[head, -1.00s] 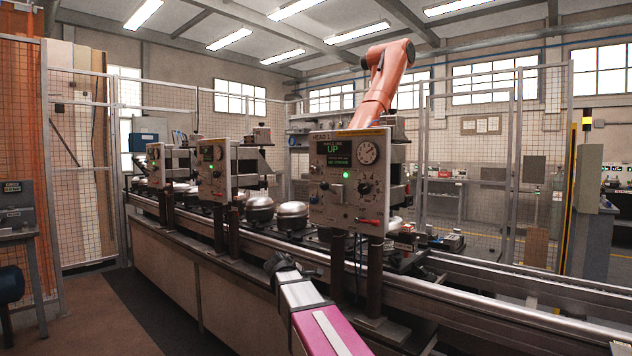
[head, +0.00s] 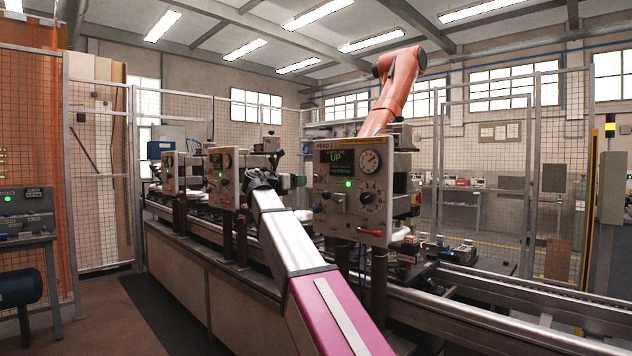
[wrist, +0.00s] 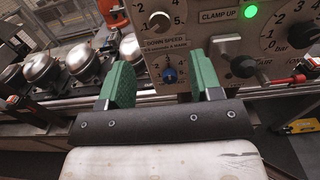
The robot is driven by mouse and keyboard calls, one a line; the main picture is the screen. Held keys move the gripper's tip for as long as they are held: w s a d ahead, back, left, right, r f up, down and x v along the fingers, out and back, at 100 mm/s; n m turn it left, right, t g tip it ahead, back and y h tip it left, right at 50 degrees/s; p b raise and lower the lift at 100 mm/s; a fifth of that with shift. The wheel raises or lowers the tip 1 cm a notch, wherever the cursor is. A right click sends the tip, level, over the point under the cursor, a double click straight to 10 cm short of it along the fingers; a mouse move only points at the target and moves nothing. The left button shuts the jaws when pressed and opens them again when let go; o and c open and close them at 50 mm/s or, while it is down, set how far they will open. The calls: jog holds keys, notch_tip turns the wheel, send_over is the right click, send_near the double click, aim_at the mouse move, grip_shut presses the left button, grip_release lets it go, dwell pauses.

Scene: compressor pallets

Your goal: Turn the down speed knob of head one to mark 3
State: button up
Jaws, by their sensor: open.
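The head one panel (head: 363,168), labelled HEAD 1, stands right of centre in the head view, with a green UP display and a lit green lamp. My arm reaches up to the left edge of this panel. My gripper (wrist: 161,82) shows two green-padded fingers, spread apart and empty. In the wrist view the blue down speed knob (wrist: 169,75) sits under its DOWN SPEED label, framed between the fingers, closer to the right one. The fingers do not appear to touch it. Its pointer is too small to read.
Above the knob is another dial (wrist: 160,20). To its right are a black knob (wrist: 243,66) and a red lever (wrist: 294,79). Silver compressors (wrist: 85,60) stand on the line at left. An orange robot arm (head: 396,88) rises behind the panel.

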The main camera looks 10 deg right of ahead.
aim_at(315, 179)
jog(key=x, duration=1)
jog(key=shift+f, duration=0.1)
jog(key=c, duration=0.9)
